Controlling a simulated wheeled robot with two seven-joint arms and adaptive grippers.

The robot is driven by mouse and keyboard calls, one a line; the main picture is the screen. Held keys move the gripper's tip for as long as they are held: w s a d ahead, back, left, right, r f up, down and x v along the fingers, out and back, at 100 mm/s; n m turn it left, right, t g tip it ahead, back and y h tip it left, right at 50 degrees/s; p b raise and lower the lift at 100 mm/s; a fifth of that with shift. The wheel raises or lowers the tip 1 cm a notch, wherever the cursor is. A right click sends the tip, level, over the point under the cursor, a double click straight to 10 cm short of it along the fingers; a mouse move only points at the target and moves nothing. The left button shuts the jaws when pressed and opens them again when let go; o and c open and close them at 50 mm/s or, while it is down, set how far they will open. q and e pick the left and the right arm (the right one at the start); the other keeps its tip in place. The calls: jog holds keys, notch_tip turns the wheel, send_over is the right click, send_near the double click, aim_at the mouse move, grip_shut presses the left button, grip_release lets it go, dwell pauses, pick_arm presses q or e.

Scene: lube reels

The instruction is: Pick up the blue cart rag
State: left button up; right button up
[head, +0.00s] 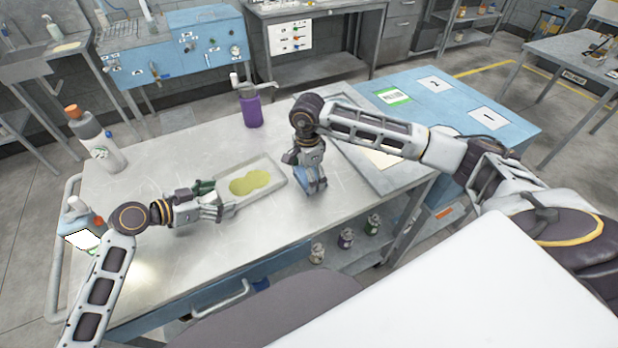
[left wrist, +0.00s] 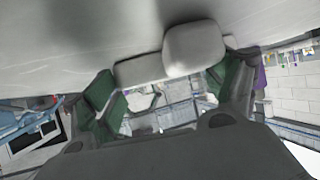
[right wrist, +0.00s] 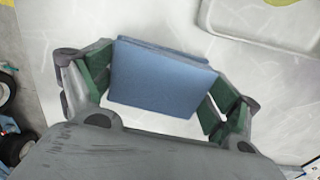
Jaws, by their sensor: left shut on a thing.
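The blue cart rag (right wrist: 162,78) lies on the bench as a folded pad between the fingers of my right gripper (right wrist: 163,95). In the right wrist view the fingers stand apart, with the left pad close to the rag's left edge and the right pad by its right corner. In the head view the rag (head: 303,182) shows low between the right gripper's (head: 312,187) fingers, partly hidden. My left gripper (head: 222,206) lies low over the bench at the tray's left end. In the left wrist view it is shut on a pale grey thing (left wrist: 193,48) that I cannot identify.
A shallow tray (head: 277,176) with a yellow-green puddle sits between the grippers. A purple bottle (head: 251,110) stands behind it. A grey bottle with an orange cap (head: 97,143) stands at the bench's left. Bare bench (head: 200,148) lies behind the left gripper.

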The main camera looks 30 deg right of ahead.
jog(key=shift+c, duration=1.3)
jog(key=shift+r, duration=5)
